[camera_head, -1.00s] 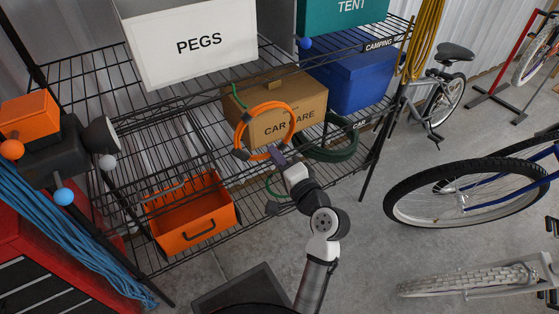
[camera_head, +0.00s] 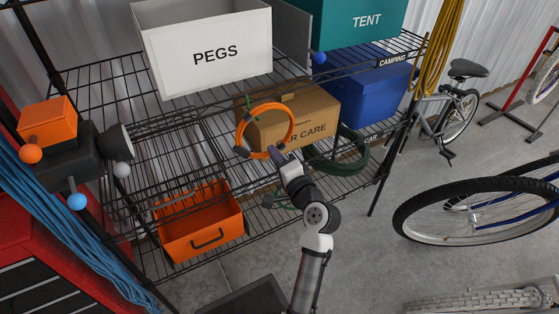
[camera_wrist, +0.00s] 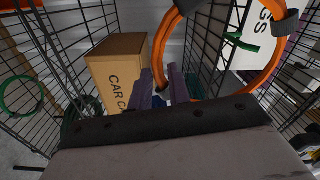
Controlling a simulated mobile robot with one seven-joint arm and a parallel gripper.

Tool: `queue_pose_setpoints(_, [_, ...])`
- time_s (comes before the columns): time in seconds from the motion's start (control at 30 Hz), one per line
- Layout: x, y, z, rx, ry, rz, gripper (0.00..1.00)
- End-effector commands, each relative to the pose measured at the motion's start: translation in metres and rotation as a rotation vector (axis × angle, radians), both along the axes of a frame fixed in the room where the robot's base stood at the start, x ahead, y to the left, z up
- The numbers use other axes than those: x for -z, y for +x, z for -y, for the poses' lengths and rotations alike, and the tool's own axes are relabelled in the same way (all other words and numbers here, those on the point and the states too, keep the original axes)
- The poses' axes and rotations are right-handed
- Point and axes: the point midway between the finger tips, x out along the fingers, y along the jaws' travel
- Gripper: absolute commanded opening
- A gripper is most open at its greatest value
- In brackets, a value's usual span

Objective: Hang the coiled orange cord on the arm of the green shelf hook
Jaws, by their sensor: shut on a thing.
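The coiled orange cord (camera_head: 291,127) is a ring with dark bindings, held upright in front of the CAR CARE box. My gripper (camera_head: 277,153) is shut on its lower edge. In the wrist view the orange cord (camera_wrist: 270,78) rises to the right of my gripper's fingers (camera_wrist: 160,82). The green shelf hook (camera_head: 247,101) is small, near the ring's upper left edge. In the wrist view the green hook (camera_wrist: 232,42) shows inside the ring's outline, at the shelf wires. I cannot tell whether its arm passes through the ring.
The CAR CARE box (camera_head: 325,108) and a dark green coil (camera_head: 340,165) sit on the wire shelf behind. The white PEGS bin (camera_head: 205,55) stands above, left. An orange bin (camera_head: 200,240) lies below. Open floor (camera_head: 365,260) is at right.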

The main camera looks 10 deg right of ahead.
Motion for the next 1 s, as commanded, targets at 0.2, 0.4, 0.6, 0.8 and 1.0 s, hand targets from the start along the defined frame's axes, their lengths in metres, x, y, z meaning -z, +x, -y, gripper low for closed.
queue_pose_setpoints(0.2, [-0.001, 0.013, -0.005, 0.000, 0.001, 0.002, 0.00])
queue_pose_setpoints(0.4, [0.000, 0.024, -0.008, 0.000, 0.000, 0.001, 0.00])
queue_pose_setpoints(0.6, [0.007, 0.034, -0.011, 0.000, 0.000, 0.002, 0.00])
queue_pose_setpoints(0.8, [0.013, 0.039, -0.013, 0.000, 0.000, 0.001, 0.00])
queue_pose_setpoints(1.0, [0.016, 0.041, -0.013, 0.000, 0.000, 0.002, 0.00])
